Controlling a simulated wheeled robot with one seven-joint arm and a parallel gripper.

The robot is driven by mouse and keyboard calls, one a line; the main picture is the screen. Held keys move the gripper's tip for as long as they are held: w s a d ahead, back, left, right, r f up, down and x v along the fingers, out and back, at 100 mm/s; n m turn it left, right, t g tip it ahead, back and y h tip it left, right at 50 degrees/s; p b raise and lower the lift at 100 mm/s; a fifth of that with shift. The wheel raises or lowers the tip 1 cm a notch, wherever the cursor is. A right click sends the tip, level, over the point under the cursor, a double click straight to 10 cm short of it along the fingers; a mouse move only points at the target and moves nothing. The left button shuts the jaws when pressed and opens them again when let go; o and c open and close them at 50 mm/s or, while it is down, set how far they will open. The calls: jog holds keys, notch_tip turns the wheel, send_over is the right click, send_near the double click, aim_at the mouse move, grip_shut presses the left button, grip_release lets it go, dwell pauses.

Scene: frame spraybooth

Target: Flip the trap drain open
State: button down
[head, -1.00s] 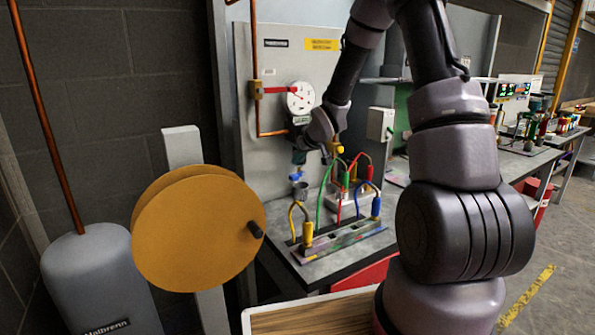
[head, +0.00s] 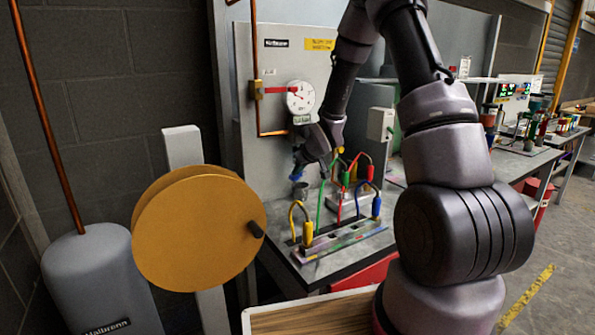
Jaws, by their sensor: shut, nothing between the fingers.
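The small blue part (head: 296,176) of the trap drain shows below the round gauge, just above a small grey cup (head: 300,190). My gripper (head: 299,166) is shut with nothing held, beside and slightly above the blue part. I cannot tell whether it touches it. My gripper and wrist hide most of the trap body. The drain's exact setting is too small to tell.
A white gauge (head: 300,97) and a red-handled valve (head: 280,90) are on the panel above. A manifold with coloured hoses (head: 335,240) stands on the bench in front. A large yellow reel (head: 198,228) is at the left.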

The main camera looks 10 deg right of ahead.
jog(key=shift+a+f+h, duration=0.2)
jog(key=shift+f+h, duration=0.05)
jog(key=shift+h, duration=0.05)
jog(key=shift+d+f+n+t+h, duration=0.1)
jog(key=shift+f+n+t+h, duration=0.6)
jog(key=shift+f+h, duration=0.7)
jog(key=shift+f+n+t+h, duration=0.4)
jog(key=shift+f+n+h, duration=0.5)
jog(key=shift+f, duration=1)
jog(key=shift+w+d+f, duration=0.15)
jog(key=shift+d+f, duration=0.4)
jog(key=shift+f, duration=0.15)
jog(key=shift+d, duration=0.1)
jog(key=v, duration=1)
jog(key=shift+s, duration=0.35)
